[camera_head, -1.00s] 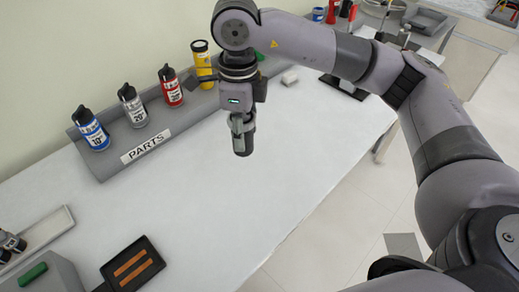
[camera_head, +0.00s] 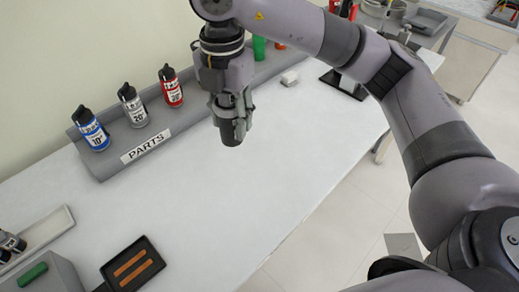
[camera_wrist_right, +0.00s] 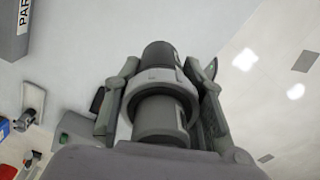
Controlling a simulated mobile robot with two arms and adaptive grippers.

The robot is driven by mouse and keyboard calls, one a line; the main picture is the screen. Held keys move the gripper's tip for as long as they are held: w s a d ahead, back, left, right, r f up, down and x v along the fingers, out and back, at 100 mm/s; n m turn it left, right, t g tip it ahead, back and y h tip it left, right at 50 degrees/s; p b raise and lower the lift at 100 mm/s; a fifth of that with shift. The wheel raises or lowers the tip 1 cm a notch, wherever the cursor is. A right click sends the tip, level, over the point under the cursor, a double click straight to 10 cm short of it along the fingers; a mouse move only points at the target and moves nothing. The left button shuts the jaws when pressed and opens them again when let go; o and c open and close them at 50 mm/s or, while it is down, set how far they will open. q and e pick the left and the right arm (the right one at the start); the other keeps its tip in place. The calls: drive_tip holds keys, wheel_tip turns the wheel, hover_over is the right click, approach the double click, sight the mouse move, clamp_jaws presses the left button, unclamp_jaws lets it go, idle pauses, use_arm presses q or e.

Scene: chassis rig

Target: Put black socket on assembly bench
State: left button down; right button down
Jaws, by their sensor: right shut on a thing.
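The black socket (camera_head: 233,133) is a dark cylinder held by my right gripper (camera_head: 230,108), pointing down above the white assembly bench (camera_head: 200,200). In the right wrist view, the two fingers of my right gripper (camera_wrist_right: 160,92) are closed around the socket (camera_wrist_right: 160,56), one on each side. The socket's end stands out past the fingertips. Whether it touches the bench is hard to tell, but it looks held above it. My left gripper is not in view.
A grey PARTS rack (camera_head: 110,167) with blue, silver and red bottles runs along the wall. A small white block (camera_head: 289,77) lies behind my gripper. A black tray (camera_head: 150,246) with orange strips and a grey box (camera_head: 60,272) sit at front left. The bench middle is clear.

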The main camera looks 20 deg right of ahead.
drive_tip(key=shift+a+r+m, duration=0.1)
drive_tip(key=shift+r+m, duration=0.05)
drive_tip(key=shift+m, duration=0.55)
drive_tip(key=shift+f, duration=0.4)
wheel_tip(320, 180, down, 19)
drive_tip(key=shift+r+p, duration=0.2)
drive_tip(key=shift+p, duration=0.75)
drive_tip(key=shift+f, duration=0.25)
drive_tip(key=shift+f, duration=0.1)
drive_tip(key=c, duration=1.5)
unclamp_jaws()
drive_tip(key=shift+f, duration=0.15)
drive_tip(key=o, duration=0.5)
drive_tip(key=shift+c, duration=0.2)
